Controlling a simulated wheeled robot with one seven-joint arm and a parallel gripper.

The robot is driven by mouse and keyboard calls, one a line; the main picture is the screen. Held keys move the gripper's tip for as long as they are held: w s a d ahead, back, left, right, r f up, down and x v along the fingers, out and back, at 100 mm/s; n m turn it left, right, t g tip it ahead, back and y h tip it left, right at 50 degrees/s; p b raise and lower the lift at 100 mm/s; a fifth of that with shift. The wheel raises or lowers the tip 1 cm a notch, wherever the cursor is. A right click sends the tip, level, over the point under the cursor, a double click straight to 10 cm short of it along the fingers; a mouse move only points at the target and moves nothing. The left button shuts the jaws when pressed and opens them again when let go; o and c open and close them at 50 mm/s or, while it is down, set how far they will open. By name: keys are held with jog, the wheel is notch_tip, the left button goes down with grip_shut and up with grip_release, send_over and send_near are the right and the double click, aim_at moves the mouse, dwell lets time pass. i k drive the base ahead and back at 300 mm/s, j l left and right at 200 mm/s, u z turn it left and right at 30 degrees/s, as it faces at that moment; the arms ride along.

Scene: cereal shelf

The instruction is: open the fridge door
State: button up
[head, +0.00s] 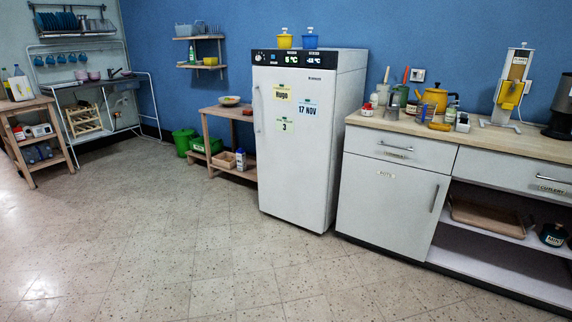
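The fridge (290,180) is a white upright unit against the blue wall, in the middle of the head view. Its door (292,165) is shut and faces me. A long vertical handle (257,110) runs along the upper left edge of the door. A dark display panel (295,59) spans the top, and several paper labels are stuck on the door. My gripper is not in view.
Open tiled floor (165,240) lies in front of the fridge. A white counter unit (390,195) stands close on its right. A low wooden table (203,142) stands on its left. Yellow (285,41) and blue (310,41) containers sit on the fridge top.

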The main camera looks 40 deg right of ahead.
aim_at(293, 106)
jog(key=i+l+z, duration=0.15)
jog(key=i+l, duration=0.3)
jog(key=i, duration=0.25)
jog(key=i+l+z, duration=0.15)
jog(key=i+l, duration=0.2)
jog(key=i, duration=0.35)
jog(key=i+l+z, duration=0.1)
jog(key=i+l, duration=0.15)
jog(key=i, duration=0.45)
jog(key=i+l+z, duration=0.15)
jog(key=i, duration=0.6)
jog(key=i+l+z, duration=0.15)
jog(key=i, duration=0.6)
